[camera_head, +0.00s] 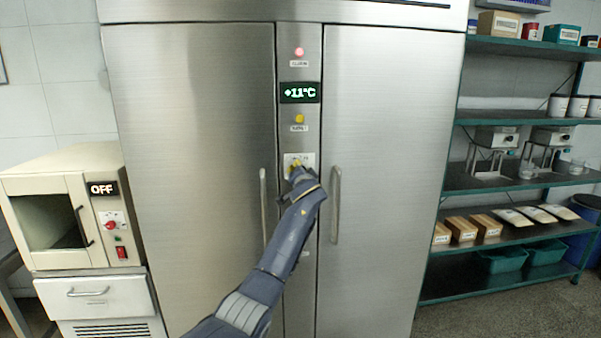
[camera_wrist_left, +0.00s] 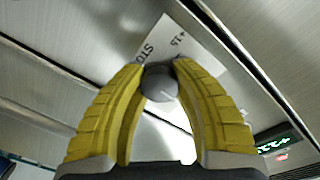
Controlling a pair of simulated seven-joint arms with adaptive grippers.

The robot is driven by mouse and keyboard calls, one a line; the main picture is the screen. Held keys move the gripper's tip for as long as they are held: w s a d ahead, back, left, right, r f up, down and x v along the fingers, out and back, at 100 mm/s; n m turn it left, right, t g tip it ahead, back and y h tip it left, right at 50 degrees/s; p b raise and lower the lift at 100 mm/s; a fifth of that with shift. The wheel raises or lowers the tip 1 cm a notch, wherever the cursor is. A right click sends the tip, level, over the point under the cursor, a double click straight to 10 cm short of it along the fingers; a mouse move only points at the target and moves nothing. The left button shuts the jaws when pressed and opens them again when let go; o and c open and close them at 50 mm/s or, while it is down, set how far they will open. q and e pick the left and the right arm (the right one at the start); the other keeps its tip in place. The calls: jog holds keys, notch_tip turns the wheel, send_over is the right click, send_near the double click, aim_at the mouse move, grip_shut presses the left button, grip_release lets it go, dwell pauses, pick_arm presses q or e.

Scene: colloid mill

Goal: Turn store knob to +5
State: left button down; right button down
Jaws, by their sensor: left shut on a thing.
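The store knob (camera_wrist_left: 160,84) is a grey round knob on a white label plate, seen in the left wrist view. The plate (camera_wrist_left: 146,42) carries printing that reads in part "STO" and "+15". My left gripper (camera_wrist_left: 159,72) has its two yellow fingers closed on the sides of the knob. In the head view the left gripper (camera_head: 297,172) is at the white plate (camera_head: 306,159) on the centre panel, and it hides the knob there. The display (camera_head: 300,92) above reads +11°C. My right gripper is not in view.
Two tall steel doors with vertical handles (camera_head: 335,205) flank the panel. A red lamp (camera_head: 299,52) and a yellow lamp (camera_head: 299,119) sit above the plate. A cream oven (camera_head: 63,205) marked OFF stands left; green shelves (camera_head: 520,180) with boxes stand right.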

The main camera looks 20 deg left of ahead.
pick_arm(q)
jog(key=m, duration=0.4)
jog(key=shift+a+f+m, duration=0.15)
jog(key=shift+f+m, duration=0.05)
jog(key=shift+m, duration=0.5)
jog(key=c, duration=1.2)
grip_release()
jog(key=shift+a, duration=0.15)
jog(key=o, duration=0.3)
jog(key=shift+r, duration=0.1)
jog(key=shift+s+d, duration=0.1)
jog(key=shift+d, duration=0.1)
